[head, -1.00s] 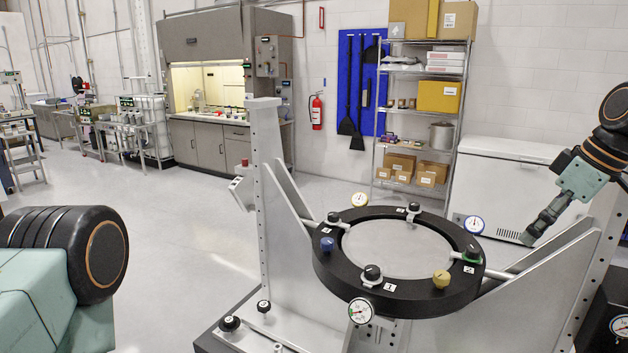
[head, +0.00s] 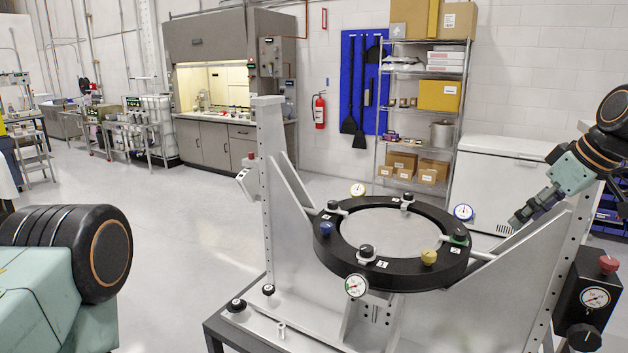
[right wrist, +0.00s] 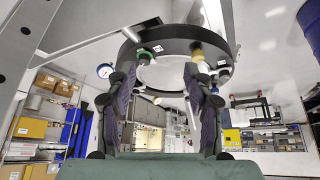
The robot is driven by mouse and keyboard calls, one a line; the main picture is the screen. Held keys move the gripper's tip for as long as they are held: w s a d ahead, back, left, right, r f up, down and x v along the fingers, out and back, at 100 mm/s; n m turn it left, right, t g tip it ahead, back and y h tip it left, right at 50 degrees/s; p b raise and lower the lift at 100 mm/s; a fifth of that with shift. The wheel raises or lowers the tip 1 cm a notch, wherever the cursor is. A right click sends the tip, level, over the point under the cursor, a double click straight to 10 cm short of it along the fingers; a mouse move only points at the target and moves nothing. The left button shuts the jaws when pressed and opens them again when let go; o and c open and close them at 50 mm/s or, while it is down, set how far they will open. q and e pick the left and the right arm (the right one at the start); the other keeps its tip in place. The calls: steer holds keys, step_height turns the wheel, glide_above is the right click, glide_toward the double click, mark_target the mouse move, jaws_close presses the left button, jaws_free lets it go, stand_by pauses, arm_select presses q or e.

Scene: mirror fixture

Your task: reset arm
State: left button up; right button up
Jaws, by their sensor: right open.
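The mirror fixture holds a round mirror (head: 395,232) in a black ring (head: 330,262) with blue, yellow, green and black knobs, between grey metal uprights. My right gripper (head: 514,218) is at the right of the ring, pointing down and left toward the right support; no contact with the ring shows. In the right wrist view its two dark fingers stand apart with nothing between them, so the gripper (right wrist: 161,88) is open and empty. The ring (right wrist: 225,18) and its green and yellow knobs show beyond the fingers. My left gripper is out of view; only part of my left arm shows.
The right upright (head: 545,275) stands close to my right gripper. A black gauge box (head: 590,290) with a red knob is at the right. A white chest freezer (head: 500,185) and a shelf rack (head: 420,120) stand behind. The floor at left is open.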

steer(key=w+a+f+m+t+b, duration=0.1)
steer(key=a+f+m+b, duration=0.25)
steer(key=f, duration=0.55)
steer(key=a+f+m+t+b, duration=0.2)
steer(key=a+f, duration=0.3)
steer(key=f, duration=0.5)
steer(key=s+a+f+m+g+h+b, duration=0.1)
steer(key=s+a+f+b, duration=0.15)
steer(key=f, duration=0.45)
steer(key=s+a+f+b, duration=0.2)
steer(key=s+f, duration=0.2)
steer(key=f, duration=0.3)
steer(key=s+a+f+g+b, duration=0.2)
steer(key=s+f+b, duration=0.5)
steer(key=s+f, duration=0.9)
steer(key=s+a+f+g+h+b, duration=0.1)
steer(key=s+f+g+b, duration=0.4)
steer(key=s+f, duration=1.1)
steer(key=s+a+b, duration=0.1)
steer(key=b, duration=0.2)
steer(key=shift+s+f, duration=0.3)
steer(key=shift+s, duration=0.1)
steer(key=shift+a+n, duration=0.1)
steer(key=shift+n, duration=0.15)
